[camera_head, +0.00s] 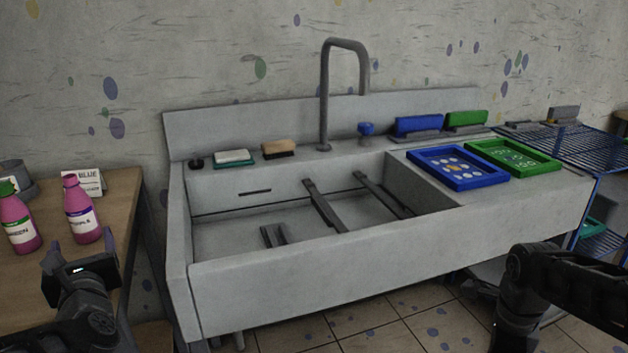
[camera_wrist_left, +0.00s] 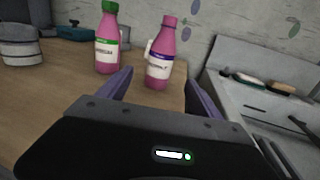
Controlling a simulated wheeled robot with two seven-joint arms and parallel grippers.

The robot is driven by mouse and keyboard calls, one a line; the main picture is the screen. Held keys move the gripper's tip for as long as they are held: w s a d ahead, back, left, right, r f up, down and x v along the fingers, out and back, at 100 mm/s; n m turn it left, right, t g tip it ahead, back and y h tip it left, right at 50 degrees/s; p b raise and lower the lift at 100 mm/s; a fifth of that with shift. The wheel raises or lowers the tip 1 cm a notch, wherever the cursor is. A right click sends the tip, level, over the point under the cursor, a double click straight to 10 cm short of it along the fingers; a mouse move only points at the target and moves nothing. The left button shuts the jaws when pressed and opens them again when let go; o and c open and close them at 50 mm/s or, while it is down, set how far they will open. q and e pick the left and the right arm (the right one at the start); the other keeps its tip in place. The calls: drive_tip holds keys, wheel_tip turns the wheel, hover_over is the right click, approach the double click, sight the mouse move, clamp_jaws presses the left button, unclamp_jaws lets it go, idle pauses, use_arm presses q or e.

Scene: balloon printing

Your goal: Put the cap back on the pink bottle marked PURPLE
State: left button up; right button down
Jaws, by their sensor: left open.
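The pink bottle marked PURPLE (camera_head: 82,212) stands upright near the right edge of the wooden table. It also shows in the left wrist view (camera_wrist_left: 160,52). Its label has a purple band, and its top is pink with no separate coloured cap visible on it. A loose cap for it cannot be made out. My left gripper (camera_head: 82,250) is open and empty, in front of the bottle. In the left wrist view the bottle appears beyond and between the fingers (camera_wrist_left: 160,78), apart from them. My right arm shows at the lower right, its fingertips out of view.
A second pink bottle with a green-banded label (camera_head: 18,220) and green cap stands to the left on the table (camera_head: 40,285). A white card marked BLUE (camera_head: 88,182) and a grey pot (camera_wrist_left: 20,45) are behind. The sink (camera_head: 350,265) lies right, past a gap.

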sight(82, 221)
idle(0.3)
use_arm(q)
drive_tip(key=shift+x, duration=3.35)
use_arm(e)
drive_tip(key=shift+r, duration=0.3)
use_arm(q)
drive_tip(key=shift+p, duration=0.3)
drive_tip(key=x, duration=0.5)
drive_tip(key=shift+w+p, duration=0.15)
drive_tip(key=shift+p, duration=0.25)
use_arm(e)
drive_tip(key=shift+r, duration=0.4)
use_arm(q)
drive_tip(key=c, duration=1.6)
drive_tip(key=shift+o, duration=0.2)
